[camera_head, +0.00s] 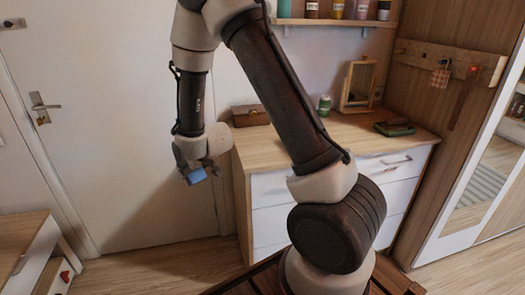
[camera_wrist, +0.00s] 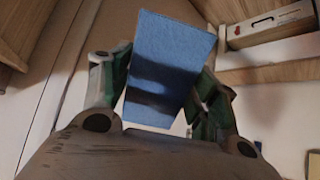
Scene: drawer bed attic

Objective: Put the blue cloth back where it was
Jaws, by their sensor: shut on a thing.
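My gripper (camera_head: 192,171) is shut on the blue cloth (camera_head: 197,175) and holds it in the air, left of the dresser and in front of the door. In the wrist view the cloth (camera_wrist: 165,65) is a flat blue piece between the two fingers of my gripper (camera_wrist: 160,85), with dark shadows across it. The cloth's original place cannot be told from these frames.
A white-fronted dresser (camera_head: 260,189) with a wooden top carries a brown box (camera_head: 251,115), a green can (camera_head: 325,105), a framed mirror (camera_head: 359,84) and a dark green item (camera_head: 394,128). A hook rail (camera_head: 430,60) hangs right. A low cabinet (camera_head: 22,240) stands left. Floor between is free.

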